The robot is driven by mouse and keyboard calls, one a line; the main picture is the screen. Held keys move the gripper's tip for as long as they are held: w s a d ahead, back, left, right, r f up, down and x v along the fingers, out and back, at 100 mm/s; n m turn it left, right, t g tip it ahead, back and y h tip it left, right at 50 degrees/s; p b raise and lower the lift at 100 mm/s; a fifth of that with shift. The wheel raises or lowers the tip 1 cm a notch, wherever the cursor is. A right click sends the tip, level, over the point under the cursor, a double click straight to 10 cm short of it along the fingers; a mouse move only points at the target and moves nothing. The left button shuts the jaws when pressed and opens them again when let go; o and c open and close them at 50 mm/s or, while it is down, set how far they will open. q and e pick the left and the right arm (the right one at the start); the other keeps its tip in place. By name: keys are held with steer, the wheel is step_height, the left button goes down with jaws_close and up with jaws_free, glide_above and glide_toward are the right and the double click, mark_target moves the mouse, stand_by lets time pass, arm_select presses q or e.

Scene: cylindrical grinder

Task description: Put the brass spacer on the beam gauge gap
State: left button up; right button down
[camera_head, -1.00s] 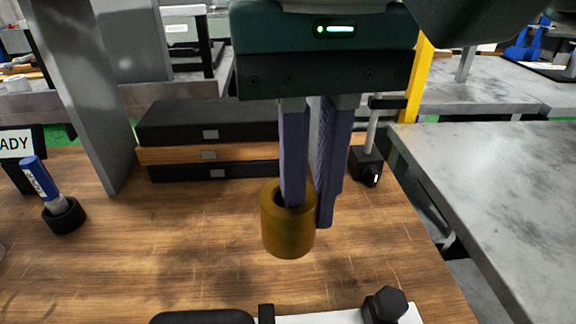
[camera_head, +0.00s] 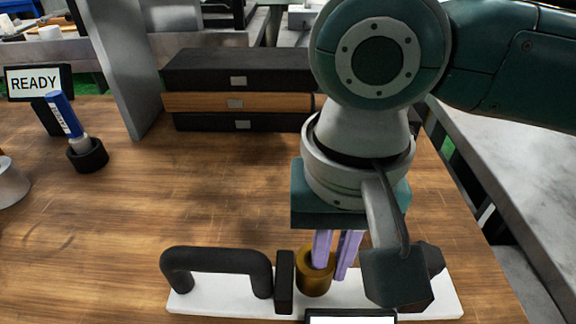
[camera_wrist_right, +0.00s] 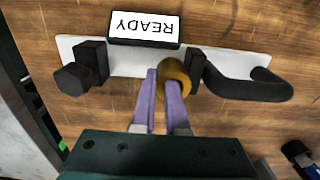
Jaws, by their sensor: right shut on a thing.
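The brass spacer (camera_head: 315,282) is a short ring with a bore. My right gripper (camera_head: 332,268) is shut on its wall, one finger inside the bore and one outside. The beam gauge (camera_head: 235,304) is a white bar with a black handle, two black jaws and a black knob. The spacer is over the gap, close beside the handle-side jaw (camera_head: 285,282). The right wrist view shows the spacer (camera_wrist_right: 176,74) by that jaw, with the other jaw (camera_wrist_right: 92,62) farther left. Whether it touches the bar, I cannot tell. My left gripper is out of view.
A READY display (camera_wrist_right: 144,28) stands along the gauge's edge. Stacked cases (camera_head: 235,103) and a grey upright plate (camera_head: 122,65) stand behind. A blue marker (camera_head: 64,115) stands in a black holder (camera_head: 88,156) at left. The wooden bench between is clear.

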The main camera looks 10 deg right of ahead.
steer(key=shift+f, duration=1.15)
steer(key=shift+f, duration=0.1)
steer(key=c, duration=0.9)
jaws_free()
steer(key=shift+c, duration=0.2)
